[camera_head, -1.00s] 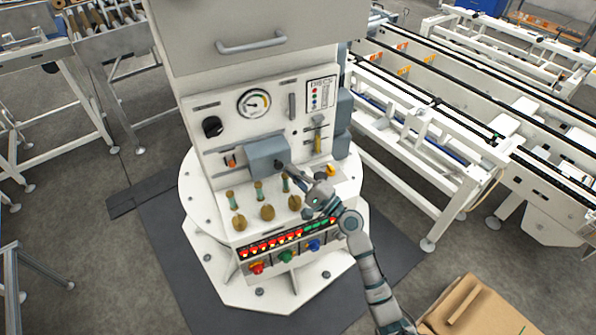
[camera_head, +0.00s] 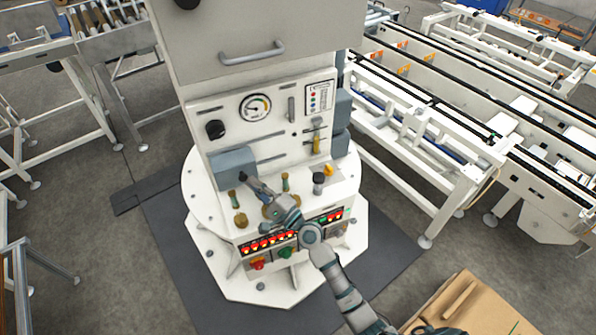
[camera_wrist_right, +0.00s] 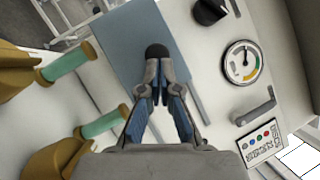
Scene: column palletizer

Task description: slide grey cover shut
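The grey cover (camera_head: 230,160) is a blue-grey box on the machine's front panel, at the left end of its horizontal slot. It also shows in the right wrist view (camera_wrist_right: 125,35), with a round black knob (camera_wrist_right: 157,51) on it. My right gripper (camera_head: 247,181) is at the cover's knob. In the wrist view its fingers (camera_wrist_right: 158,78) are closed together at the knob, and the grip itself is partly hidden. What lies behind the cover is hidden. My left gripper is not in view.
Brass-and-green valves (camera_head: 239,214) stand on the ledge below the cover. A dark-topped lever (camera_head: 318,183) and lit red buttons (camera_head: 268,243) are near my right arm. A black dial (camera_head: 215,129) and a gauge (camera_head: 255,107) sit above.

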